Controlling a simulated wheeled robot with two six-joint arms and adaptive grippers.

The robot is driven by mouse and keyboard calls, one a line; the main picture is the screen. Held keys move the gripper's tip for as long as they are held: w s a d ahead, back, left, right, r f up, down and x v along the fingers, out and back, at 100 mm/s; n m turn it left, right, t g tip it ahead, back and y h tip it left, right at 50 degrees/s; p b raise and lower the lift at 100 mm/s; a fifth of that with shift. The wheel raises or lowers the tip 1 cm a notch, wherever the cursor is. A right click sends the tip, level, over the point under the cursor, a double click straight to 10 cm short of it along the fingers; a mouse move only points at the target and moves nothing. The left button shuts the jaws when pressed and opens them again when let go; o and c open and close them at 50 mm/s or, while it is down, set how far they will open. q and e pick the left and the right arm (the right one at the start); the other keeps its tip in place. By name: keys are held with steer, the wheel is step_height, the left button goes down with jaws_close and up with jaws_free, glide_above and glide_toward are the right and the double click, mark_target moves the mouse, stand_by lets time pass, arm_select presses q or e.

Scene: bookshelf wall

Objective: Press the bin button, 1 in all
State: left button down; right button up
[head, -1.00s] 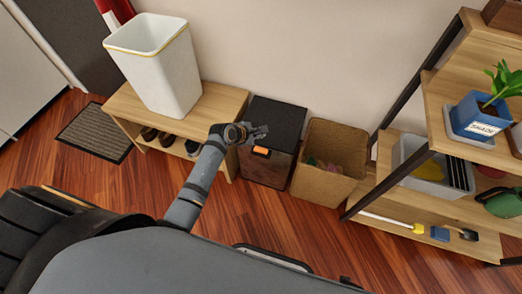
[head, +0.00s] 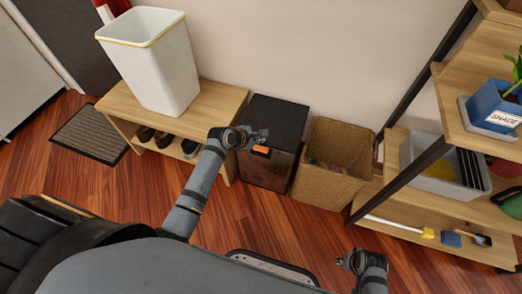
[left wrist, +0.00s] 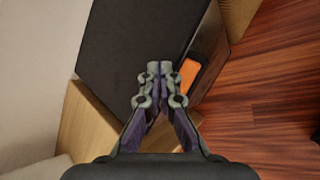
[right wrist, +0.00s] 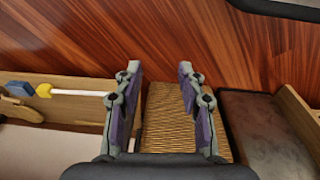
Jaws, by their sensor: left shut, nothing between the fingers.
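The dark bin (head: 278,118) stands on the floor against the wall, with an orange button (head: 261,151) on its upper front. In the left wrist view the orange button (left wrist: 190,80) lies just right of my fingertips, beside the black lid (left wrist: 130,40). My left gripper (head: 260,137) is shut and empty, over the bin's front top edge close to the button. I cannot tell whether it touches the bin. My right gripper (head: 350,262) is low at the right. In the right wrist view it (right wrist: 160,72) is open and empty.
A wooden bench (head: 220,98) with shoes below and a white basket (head: 165,75) on top stands left of the bin. A wicker basket (head: 325,185) stands close on its right. A shelf rack (head: 400,205) is further right. The floor in front is clear.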

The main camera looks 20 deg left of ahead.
mark_target(263, 147)
arm_select(q)
step_height(263, 147, down, 3)
steer(key=shift+r+b, duration=0.15)
steer(key=shift+b, duration=0.7)
steer(key=shift+f, duration=0.5)
arm_select(e)
step_height(263, 147, up, 7)
steer(key=a, duration=0.1)
steer(key=shift+w+a+r, duration=0.15)
steer(key=shift+w+a, duration=0.15)
steer(key=shift+a, duration=0.05)
arm_select(q)
steer(key=shift+f, duration=0.1)
arm_select(e)
steer(key=shift+r, duration=0.1)
arm_select(q)
steer(key=shift+f, duration=0.3)
arm_select(e)
steer(key=shift+r, duration=0.1)
arm_select(q)
steer(key=shift+f, duration=0.65)
stand_by(0.4)
steer(key=shift+r+p, duration=1.1)
steer(key=shift+p, duration=0.35)
arm_select(e)
steer(key=shift+r, duration=1.35)
